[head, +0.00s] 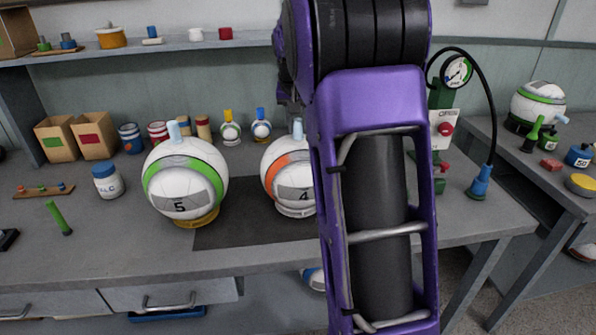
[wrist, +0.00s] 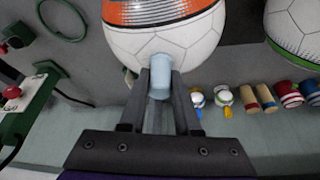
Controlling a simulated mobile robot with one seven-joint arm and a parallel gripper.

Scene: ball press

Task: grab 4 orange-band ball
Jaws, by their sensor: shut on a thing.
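The orange-band ball (head: 283,180) is white with an orange band and a grey label with a 4 partly showing. It sits on a pale ring on the dark mat (head: 240,232), its right side hidden by my arm. In the wrist view, the orange-band ball (wrist: 165,40) fills the top middle, with its light-blue peg (wrist: 159,82) toward me. My gripper (wrist: 161,78) is shut on this peg, one finger on each side. In the head view my arm mostly hides the gripper.
A green-band ball (head: 186,180) marked 5 stands close on the left on a yellow ring. A green pump stand with gauge (head: 458,72) and hose is at the right. Tins, small bottles and card boxes (head: 95,135) line the back.

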